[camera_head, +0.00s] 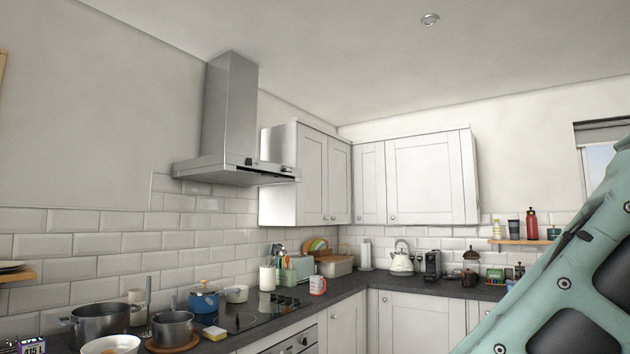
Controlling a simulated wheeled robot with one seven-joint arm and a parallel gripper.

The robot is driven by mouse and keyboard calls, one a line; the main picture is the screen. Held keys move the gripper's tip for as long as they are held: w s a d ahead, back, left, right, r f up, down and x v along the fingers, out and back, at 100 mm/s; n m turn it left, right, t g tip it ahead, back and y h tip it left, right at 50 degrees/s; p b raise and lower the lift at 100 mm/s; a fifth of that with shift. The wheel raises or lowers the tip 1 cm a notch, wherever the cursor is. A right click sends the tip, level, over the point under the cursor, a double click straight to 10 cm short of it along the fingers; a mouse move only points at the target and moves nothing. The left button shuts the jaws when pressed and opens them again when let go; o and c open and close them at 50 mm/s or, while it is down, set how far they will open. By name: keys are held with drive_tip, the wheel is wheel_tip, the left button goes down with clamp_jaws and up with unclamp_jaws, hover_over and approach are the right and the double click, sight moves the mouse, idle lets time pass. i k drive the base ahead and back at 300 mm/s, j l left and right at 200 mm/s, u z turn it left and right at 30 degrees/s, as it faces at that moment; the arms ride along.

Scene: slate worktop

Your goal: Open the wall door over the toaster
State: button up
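A pale green box that looks like the toaster (301,267) stands on the worktop in the corner area, left of a red-and-white mug (317,285). Above it hangs a white wall cupboard with two narrow doors, a left door (312,172) and a right door (339,180). Both are shut, with small knobs near their lower edges where they meet. I cannot tell exactly which door lies over the toaster. My gripper is out of view; only a teal link of my arm shows at the lower right.
A steel cooker hood (230,125) juts out left of the cupboard. More shut wall doors (420,178) are on the right. Pots, including a blue pot (204,301), stand by the dark hob (255,312). A kettle (401,260) and coffee machine (433,264) stand further right.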

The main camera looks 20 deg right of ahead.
sight(312, 193)
drive_tip(key=i+l+z, duration=0.25)
drive_tip(key=i+z, duration=0.25)
drive_tip(key=i, duration=0.2)
drive_tip(key=i+z, duration=0.25)
drive_tip(key=i, duration=1.9)
drive_tip(key=i+l, duration=0.05)
